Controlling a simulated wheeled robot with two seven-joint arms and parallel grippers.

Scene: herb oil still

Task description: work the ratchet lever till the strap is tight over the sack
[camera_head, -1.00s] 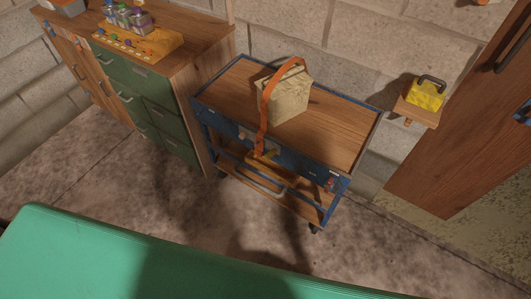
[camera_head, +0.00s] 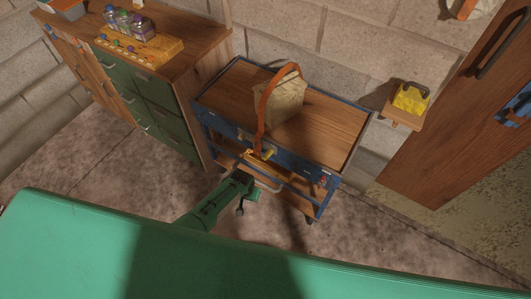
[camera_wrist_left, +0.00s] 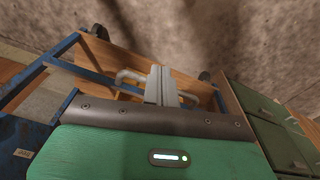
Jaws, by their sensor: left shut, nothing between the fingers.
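The tan sack (camera_head: 284,104) stands upright on the wooden top of the blue trolley. The orange strap (camera_head: 263,108) arches over the sack with a visible gap above its top and runs down to the trolley's front edge. My left gripper (camera_head: 240,210) is in front of the trolley, below and apart from the ratchet. In the left wrist view its grey fingers (camera_wrist_left: 162,85) are together and empty, in front of a grey handle. My right gripper is not in view.
The trolley (camera_head: 340,132) has a lower shelf and a grey bar handle (camera_head: 268,186) at its front. A green-drawered cabinet (camera_head: 160,100) stands close on its left. A wall shelf with a yellow item (camera_head: 410,98) and a wooden door (camera_head: 445,130) are at right.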

